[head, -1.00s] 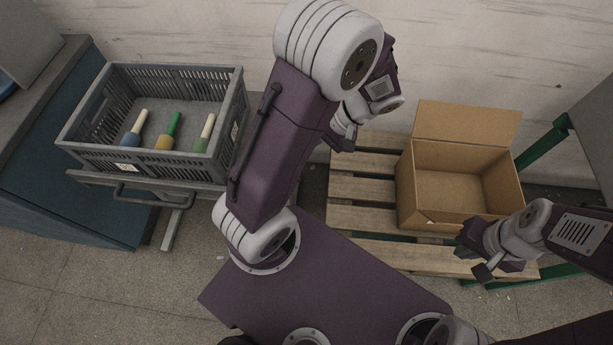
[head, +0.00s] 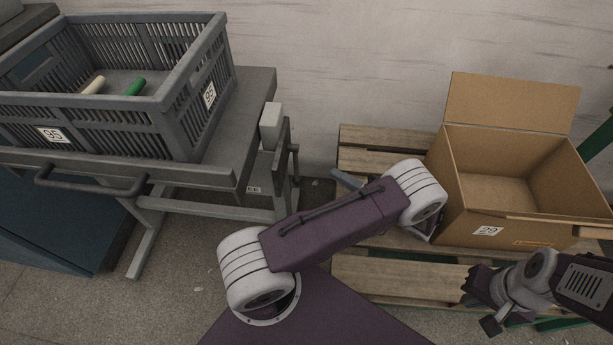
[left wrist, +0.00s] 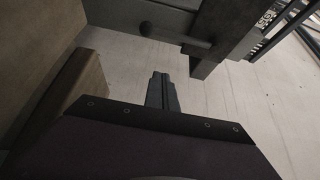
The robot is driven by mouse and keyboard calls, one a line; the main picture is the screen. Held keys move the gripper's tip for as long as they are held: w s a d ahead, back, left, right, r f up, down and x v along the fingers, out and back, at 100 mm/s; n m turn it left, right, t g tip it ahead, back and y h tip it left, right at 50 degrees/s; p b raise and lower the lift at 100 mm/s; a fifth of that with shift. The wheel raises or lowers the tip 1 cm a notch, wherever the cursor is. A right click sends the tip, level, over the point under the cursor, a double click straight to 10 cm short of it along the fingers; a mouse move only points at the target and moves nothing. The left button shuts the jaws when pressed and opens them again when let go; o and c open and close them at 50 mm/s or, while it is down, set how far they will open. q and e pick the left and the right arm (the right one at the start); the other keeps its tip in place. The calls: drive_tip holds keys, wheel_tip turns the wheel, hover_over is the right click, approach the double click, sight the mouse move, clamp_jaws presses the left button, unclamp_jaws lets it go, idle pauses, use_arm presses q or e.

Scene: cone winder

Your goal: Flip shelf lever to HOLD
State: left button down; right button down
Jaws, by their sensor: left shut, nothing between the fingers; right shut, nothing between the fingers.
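The shelf is a grey metal stand (head: 250,105) at the left of the head view. At its right end is a dark upright bar with a short dark lever (head: 294,151). In the left wrist view the lever is a dark rod with a rounded end (left wrist: 165,35), just beyond my left fingertips and apart from them. My left gripper (left wrist: 160,78) is shut and empty. In the head view only its grey tip (head: 346,180) shows past my arm, right of the lever. My right gripper (head: 488,312) is shut and empty at the lower right. The lever's setting is unreadable.
A grey slatted crate (head: 120,125) with bobbins stands on the shelf. A pale box (head: 271,125) is fixed at the shelf's right end. An open cardboard box (head: 470,210) stands on a wooden pallet (head: 375,285) at the right. A gap separates shelf and pallet.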

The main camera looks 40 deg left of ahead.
use_arm(q)
drive_tip(key=shift+a, duration=0.15)
drive_tip(key=s+a+b, duration=0.3)
drive_tip(key=a+b, duration=0.1)
drive_tip(key=a, duration=0.4)
drive_tip(key=shift+s+a+b, duration=0.25)
drive_tip(key=shift+s+b, duration=0.05)
drive_tip(key=shift+b, duration=0.05)
drive_tip(key=shift+r, duration=0.1)
drive_tip(key=s+d+r+m+g+h+p, duration=0.1)
drive_tip(key=s+r+m+g+h+p, duration=0.1)
drive_tip(key=p, duration=0.7)
drive_tip(key=s+d+r+m+g+h+p, duration=0.2)
drive_tip(key=s+r+m+p, duration=0.2)
drive_tip(key=p, duration=0.5)
drive_tip(key=s+d+r+m+g+h+p, duration=0.1)
drive_tip(key=m+p, duration=0.4)
drive_tip(key=p, duration=0.5)
drive_tip(key=shift+s+d+r+g+h, duration=0.2)
drive_tip(key=shift+s+d+r+h, duration=0.1)
drive_tip(key=shift+s+r+h, duration=0.3)
drive_tip(key=shift+s+d+r+g+h, duration=0.2)
drive_tip(key=shift+s+d+r+h, duration=0.1)
drive_tip(key=shift+s+r+h, duration=0.25)
